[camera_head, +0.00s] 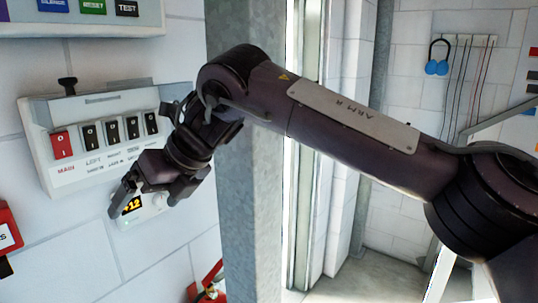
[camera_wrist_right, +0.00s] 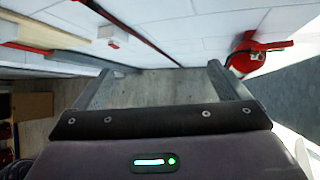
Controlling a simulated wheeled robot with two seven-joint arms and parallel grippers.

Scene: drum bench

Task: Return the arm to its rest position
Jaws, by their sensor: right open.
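My right arm (camera_head: 350,125), dark with a pale label plate, reaches across the head view from the right edge. Its right gripper (camera_head: 146,200) hangs low at the left, in front of the wall below a switch panel. In the right wrist view the two fingers of this gripper (camera_wrist_right: 160,82) stand wide apart with nothing between them. Grey floor shows beyond them. My left gripper is in neither view.
A switch box (camera_head: 100,102) with one red and several black switches is on the wall close to the gripper. A grey post (camera_head: 250,210) stands behind the forearm.

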